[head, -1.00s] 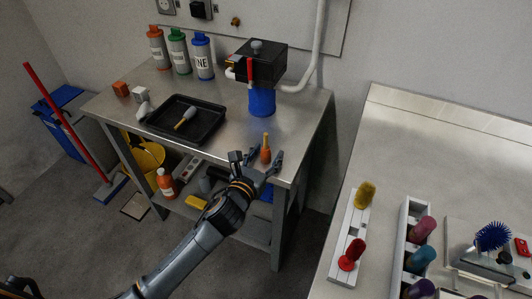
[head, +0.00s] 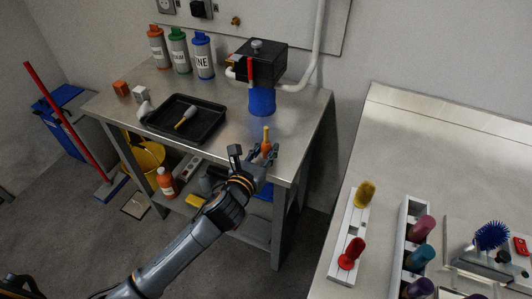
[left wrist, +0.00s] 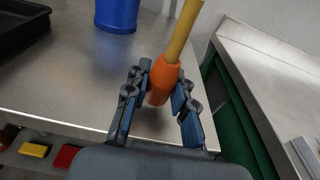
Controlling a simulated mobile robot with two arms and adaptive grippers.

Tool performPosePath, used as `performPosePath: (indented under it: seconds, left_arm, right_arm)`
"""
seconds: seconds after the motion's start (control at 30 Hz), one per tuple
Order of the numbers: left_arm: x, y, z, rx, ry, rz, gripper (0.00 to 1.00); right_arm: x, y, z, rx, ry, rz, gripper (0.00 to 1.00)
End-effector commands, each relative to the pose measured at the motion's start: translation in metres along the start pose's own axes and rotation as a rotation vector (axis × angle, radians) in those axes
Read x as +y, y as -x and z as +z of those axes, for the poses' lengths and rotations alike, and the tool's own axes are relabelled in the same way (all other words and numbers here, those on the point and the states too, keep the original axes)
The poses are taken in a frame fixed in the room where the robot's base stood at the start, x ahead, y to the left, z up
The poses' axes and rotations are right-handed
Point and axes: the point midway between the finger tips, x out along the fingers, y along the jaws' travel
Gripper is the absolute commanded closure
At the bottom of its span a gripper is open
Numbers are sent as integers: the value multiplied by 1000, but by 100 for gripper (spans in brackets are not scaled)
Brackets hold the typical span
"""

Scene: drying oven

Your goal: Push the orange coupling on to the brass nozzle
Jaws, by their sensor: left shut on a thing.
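The orange coupling (head: 267,148) stands upright with a yellow-tan tube (head: 266,133) rising from its top. My left gripper (head: 256,157) is shut on it near the front right corner of the steel table. In the left wrist view the coupling (left wrist: 162,82) sits between the fingers (left wrist: 160,95), and its tube (left wrist: 182,32) leans to the upper right and leaves the frame. A small brass nozzle (head: 236,21) sticks out of the wall panel behind the table, well apart from the coupling. My right gripper is not in view.
A black tray (head: 160,133) and several bottles stand to the left. The steel top (head: 228,133) between tray and gripper is clear.

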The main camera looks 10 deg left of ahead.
Motion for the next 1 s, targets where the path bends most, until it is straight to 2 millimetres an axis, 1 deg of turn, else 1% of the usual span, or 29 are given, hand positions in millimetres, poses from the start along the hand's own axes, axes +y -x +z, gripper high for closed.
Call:
performPosePath:
  seconds: [0.03, 0.07, 0.33, 0.5, 0.6, 0.7, 0.83, 1.0]
  left_arm:
    - [0, 1, 14, -8, -5, -2, 100]
    - [0, 4, 19, -6, -5, -2, 100]
    - [-12, 59, 67, -6, -2, -3, 100]
    - [-22, 98, 74, 0, 1, -3, 100]
    - [-26, 117, 80, 0, 1, -2, 100]
    - [-29, 131, 84, 0, 1, -1, 100]
    - [-32, 144, 88, -1, 0, 0, 100]
    - [-34, 150, 89, -1, 0, 0, 100]
  right_arm:
    - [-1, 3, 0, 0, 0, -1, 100]
    - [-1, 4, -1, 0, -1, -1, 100]
    - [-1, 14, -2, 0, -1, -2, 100]
    - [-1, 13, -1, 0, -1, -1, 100]
    - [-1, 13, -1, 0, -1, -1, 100]
    - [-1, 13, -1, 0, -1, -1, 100]
    - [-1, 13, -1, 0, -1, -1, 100]
    - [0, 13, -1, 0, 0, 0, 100]
